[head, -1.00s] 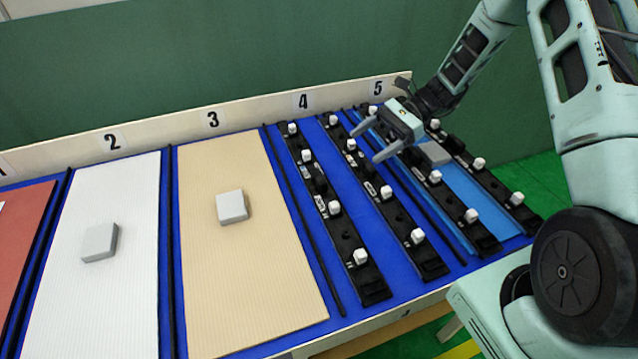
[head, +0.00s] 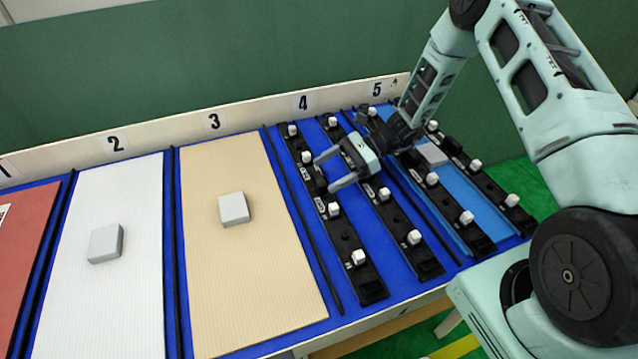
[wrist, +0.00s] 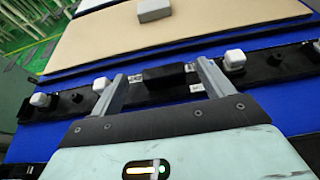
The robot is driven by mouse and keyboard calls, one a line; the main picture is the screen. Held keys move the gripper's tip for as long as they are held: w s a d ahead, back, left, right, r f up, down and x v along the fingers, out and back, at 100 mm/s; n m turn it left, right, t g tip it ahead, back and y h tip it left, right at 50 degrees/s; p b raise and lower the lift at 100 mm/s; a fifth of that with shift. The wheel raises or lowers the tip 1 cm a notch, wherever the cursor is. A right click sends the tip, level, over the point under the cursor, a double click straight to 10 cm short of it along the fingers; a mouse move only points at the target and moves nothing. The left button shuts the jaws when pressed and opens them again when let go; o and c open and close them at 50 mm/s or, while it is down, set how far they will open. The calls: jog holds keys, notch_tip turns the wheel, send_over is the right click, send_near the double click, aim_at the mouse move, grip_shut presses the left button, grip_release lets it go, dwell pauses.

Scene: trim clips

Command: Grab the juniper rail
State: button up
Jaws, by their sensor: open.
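Several black rails with white cube clips lie in bays 4 and 5, and no name on them is legible, so I cannot tell which is the juniper rail. My gripper (head: 326,173) is open and empty, with its fingertips at the left rail of bay 4 (head: 343,238). In the wrist view my gripper (wrist: 160,72) has its fingers apart on either side of a raised black block (wrist: 165,75) in the middle of that rail. White clips (wrist: 235,60) stand outside the fingers. I cannot tell whether the fingers touch the rail.
The right rail of bay 4 (head: 397,222) lies under my gripper's body. A blue panel with a grey block (head: 432,154) lies in bay 5. A tan panel (head: 250,290) with a grey block (head: 233,209) is to the left. A low numbered wall runs along the back.

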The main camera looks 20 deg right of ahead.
aim_at(315, 179)
jog(key=shift+p+x, duration=0.6)
jog(key=shift+x, duration=1.8)
jog(key=shift+w+f, duration=0.1)
jog(key=shift+w, duration=0.05)
jog(key=c, duration=1.3)
jog(key=shift+o, duration=0.2)
